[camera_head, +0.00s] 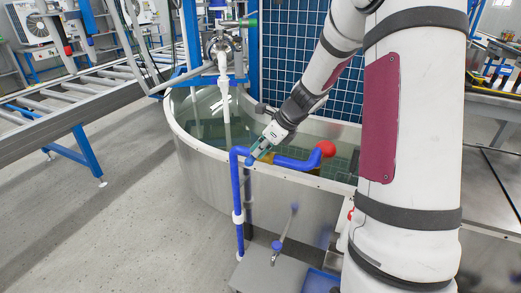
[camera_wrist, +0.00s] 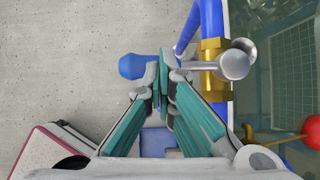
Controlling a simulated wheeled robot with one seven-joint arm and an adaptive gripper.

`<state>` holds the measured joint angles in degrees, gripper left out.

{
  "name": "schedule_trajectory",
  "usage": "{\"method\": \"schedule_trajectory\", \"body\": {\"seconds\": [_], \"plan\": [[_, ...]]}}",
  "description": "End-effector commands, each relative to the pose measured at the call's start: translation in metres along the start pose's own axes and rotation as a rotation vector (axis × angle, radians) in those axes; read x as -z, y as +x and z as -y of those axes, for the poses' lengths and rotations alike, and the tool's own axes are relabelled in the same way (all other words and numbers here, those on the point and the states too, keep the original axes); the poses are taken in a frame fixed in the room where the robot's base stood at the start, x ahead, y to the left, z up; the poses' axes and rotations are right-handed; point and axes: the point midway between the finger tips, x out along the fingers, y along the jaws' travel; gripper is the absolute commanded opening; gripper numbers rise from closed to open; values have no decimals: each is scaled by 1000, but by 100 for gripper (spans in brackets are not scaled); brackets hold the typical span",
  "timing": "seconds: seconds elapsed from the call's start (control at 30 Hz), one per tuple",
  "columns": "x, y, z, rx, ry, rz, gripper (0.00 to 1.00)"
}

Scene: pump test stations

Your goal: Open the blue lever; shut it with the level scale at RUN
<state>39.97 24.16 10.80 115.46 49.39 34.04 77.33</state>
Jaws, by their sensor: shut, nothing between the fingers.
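In the wrist view, the blue lever's grip (camera_wrist: 138,67) lies left of my fingertips. Its grey metal arm runs right to a round hub (camera_wrist: 234,65) on a brass valve body (camera_wrist: 212,80) in a blue pipe. My gripper (camera_wrist: 163,72) is shut, its fingertips over the middle of the lever; I cannot tell whether they touch it. In the head view, my gripper (camera_head: 258,153) is at the tank rim beside the blue pipe (camera_head: 237,190), and the lever is hard to make out. I cannot read a level scale or a RUN mark in either view.

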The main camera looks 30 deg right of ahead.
Motion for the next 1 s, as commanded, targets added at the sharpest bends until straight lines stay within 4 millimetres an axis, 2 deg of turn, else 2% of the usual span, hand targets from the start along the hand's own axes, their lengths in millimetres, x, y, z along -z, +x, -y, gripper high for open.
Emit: {"method": "schedule_trajectory", "body": {"seconds": [0.2,0.67,0.83,1.0], "plan": [[4,4,-1,-5,2,-5,0],[16,-5,5,-6,2,-6,0],[13,-14,6,-5,1,-5,0],[10,-33,8,-7,0,-7,0]]}}
